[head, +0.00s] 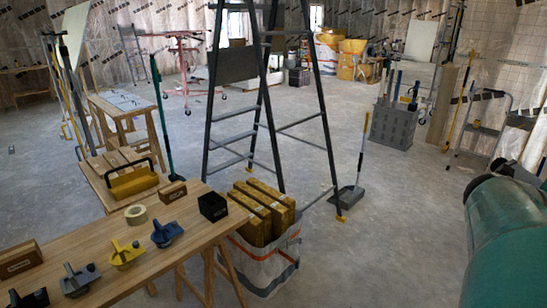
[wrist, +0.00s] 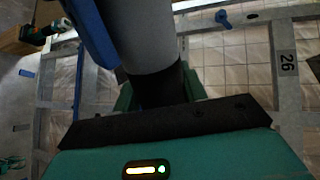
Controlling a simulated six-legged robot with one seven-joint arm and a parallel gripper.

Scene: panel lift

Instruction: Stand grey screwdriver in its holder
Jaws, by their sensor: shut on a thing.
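In the wrist view my gripper (wrist: 118,50) shows in part, with one blue finger along the left side of a thick grey rounded piece (wrist: 150,45) that has a dark lower end. It looks like the grey screwdriver, seen very close; its tip is not visible. My gripper is shut on it. The other finger is hidden. The head view does not show the gripper. A small black open box (head: 213,206) stands at the right end of the near wooden bench (head: 150,260). I cannot tell whether this is the screwdriver's holder.
Blue (head: 166,234), yellow (head: 126,254) and grey (head: 80,279) tools lie on the bench beside a tape roll (head: 136,214). A stepladder (head: 265,100) and a bin of yellow packs (head: 265,265) stand beyond.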

